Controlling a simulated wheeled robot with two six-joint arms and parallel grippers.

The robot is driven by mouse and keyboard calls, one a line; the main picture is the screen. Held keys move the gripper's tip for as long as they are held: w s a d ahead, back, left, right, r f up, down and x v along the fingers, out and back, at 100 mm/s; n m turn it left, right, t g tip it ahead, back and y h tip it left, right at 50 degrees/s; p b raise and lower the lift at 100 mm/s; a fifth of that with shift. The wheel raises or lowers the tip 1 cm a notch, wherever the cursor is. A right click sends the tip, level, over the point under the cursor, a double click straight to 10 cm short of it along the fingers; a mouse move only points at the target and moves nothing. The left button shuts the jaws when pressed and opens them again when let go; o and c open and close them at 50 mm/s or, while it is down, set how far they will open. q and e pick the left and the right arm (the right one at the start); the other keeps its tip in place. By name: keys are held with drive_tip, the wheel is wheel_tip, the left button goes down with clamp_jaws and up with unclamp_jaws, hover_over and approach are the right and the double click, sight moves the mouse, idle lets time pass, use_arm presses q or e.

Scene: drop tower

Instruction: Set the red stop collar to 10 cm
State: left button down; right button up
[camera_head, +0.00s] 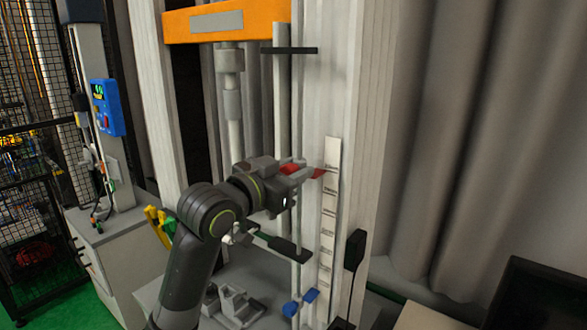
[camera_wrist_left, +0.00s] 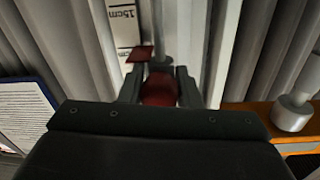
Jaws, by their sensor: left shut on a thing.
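The red stop collar (camera_head: 291,169) sits on a thin vertical rod, its flat red pointer (camera_head: 318,173) reaching right toward the white scale strip (camera_head: 328,230). My left gripper (camera_head: 292,176) is shut on the collar. In the left wrist view the collar (camera_wrist_left: 160,90) is between the two fingers, and the pointer (camera_wrist_left: 140,53) overlaps the edge of the scale strip (camera_wrist_left: 124,30). A "15cm" label shows there, a little apart from the pointer. In the head view the scale labels are too small to read. My right gripper is not in view.
A black bracket (camera_head: 289,50) is at the rod's top and a dark arm (camera_head: 283,247) crosses below the gripper. A blue collar (camera_head: 299,303) is near the rod's foot. An orange crossbeam (camera_head: 227,20) spans the tower. A blue control box (camera_head: 107,107) stands at left.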

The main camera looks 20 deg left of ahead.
use_arm(q)
wheel_tip(320, 180, down, 9)
drive_tip(key=b, duration=0.4)
drive_tip(key=shift+f+b, duration=0.2)
drive_tip(key=shift+b, duration=0.15)
drive_tip(key=c, duration=1.1)
unclamp_jaws()
drive_tip(key=shift+p+v, duration=6.05)
drive_tip(key=shift+v, duration=2.65)
